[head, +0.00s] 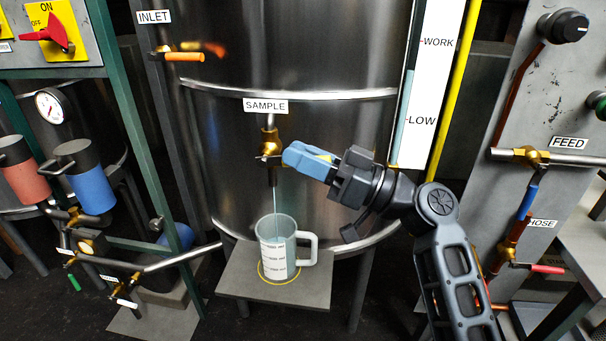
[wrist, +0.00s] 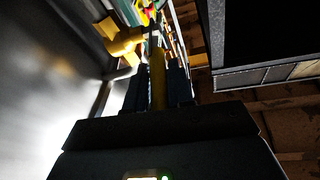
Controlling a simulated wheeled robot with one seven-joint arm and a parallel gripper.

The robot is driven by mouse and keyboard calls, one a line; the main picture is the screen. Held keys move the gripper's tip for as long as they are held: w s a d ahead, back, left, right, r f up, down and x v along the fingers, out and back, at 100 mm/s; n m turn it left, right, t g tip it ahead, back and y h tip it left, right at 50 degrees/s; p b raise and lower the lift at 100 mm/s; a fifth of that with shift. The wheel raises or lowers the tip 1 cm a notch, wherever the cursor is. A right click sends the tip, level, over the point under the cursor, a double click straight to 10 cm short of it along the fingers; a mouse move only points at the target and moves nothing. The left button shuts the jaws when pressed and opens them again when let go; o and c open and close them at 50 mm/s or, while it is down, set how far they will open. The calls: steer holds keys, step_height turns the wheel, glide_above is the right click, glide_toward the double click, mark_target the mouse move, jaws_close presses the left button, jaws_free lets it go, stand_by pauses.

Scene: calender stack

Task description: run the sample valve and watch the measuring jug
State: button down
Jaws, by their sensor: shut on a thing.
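The brass sample valve (head: 270,140) sits on the steel tank under the SAMPLE label (head: 266,106). My gripper (head: 290,156) is shut on the valve's yellow handle; in the wrist view the handle (wrist: 157,82) stands between the dark fingers. A thin pale stream (head: 275,202) falls from the valve's spout into the measuring jug (head: 290,262). The jug is upright, with a white handle on its right and a marked scale on its front. Some liquid seems to lie in it, but I cannot read its level against the scale.
The jug stands inside a yellow ring on a grey stand (head: 236,281). A level gauge (head: 433,85) marked WORK and LOW is up right. The INLET valve's orange handle (head: 185,57) is up left. FEED and HOSE pipework (head: 530,155) stands at the right.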

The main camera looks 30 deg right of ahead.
steer(key=shift+d+f+t+y+b, duration=0.1)
steer(key=shift+f+t+y+b, duration=0.4)
steer(key=shift+b, duration=2.25)
steer(key=shift+f+m+t+b, duration=0.1)
steer(key=shift+m+t+b, duration=0.2)
steer(key=shift+b, duration=0.7)
steer(key=c, duration=1.1)
jaws_free()
steer(key=shift+s, duration=0.1)
steer(key=shift+b+v, duration=0.55)
steer(key=shift+v, duration=3.35)
steer(key=shift+f, duration=0.1)
